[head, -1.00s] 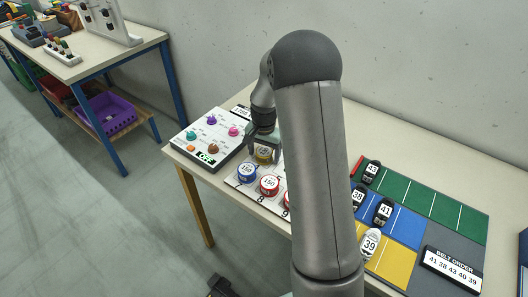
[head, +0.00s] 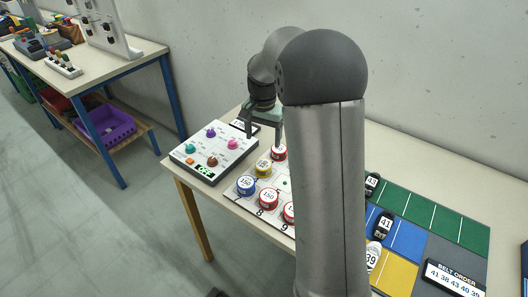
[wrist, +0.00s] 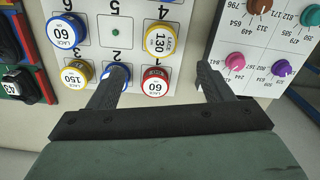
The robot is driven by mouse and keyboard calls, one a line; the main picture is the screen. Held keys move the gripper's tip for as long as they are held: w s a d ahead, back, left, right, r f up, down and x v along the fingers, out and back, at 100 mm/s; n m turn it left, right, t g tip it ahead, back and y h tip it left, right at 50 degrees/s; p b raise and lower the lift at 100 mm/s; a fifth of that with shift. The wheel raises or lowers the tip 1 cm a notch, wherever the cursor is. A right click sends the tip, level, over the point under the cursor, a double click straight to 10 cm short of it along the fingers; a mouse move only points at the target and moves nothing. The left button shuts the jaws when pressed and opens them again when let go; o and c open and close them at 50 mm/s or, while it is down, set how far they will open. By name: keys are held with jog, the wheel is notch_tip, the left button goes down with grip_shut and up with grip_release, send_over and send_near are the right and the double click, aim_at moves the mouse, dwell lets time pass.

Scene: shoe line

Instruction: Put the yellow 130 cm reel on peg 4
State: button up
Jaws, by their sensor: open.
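The yellow 130 reel (wrist: 159,39) sits on the numbered peg board (wrist: 113,32), in the cell marked 4, beside the bare green peg of cell 5. It also shows in the head view (head: 264,168), label up. My gripper (head: 263,136) is open and empty, above the far side of the board and clear of the reel. In the wrist view, my fingers (wrist: 161,70) are spread wide, with the red 60 reel (wrist: 155,82) seen between them. The left finger partly hides a blue reel (wrist: 124,70).
A blue 150 reel (head: 246,186) and a red 150 reel (head: 268,200) sit in the near row. A control panel with coloured knobs (head: 214,151) stands left of the board. My arm hides part of the board and the shoe mats.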

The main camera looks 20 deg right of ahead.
jog(key=s+a+n, duration=0.3)
jog(key=s, duration=0.6)
jog(key=s+a+n, duration=0.3)
jog(key=s, duration=0.7)
jog(key=s+a+r+n, duration=0.1)
jog(key=s+a+n, duration=0.2)
jog(key=s, duration=0.7)
jog(key=shift+s+a, duration=0.15)
jog(key=shift+a, duration=0.2)
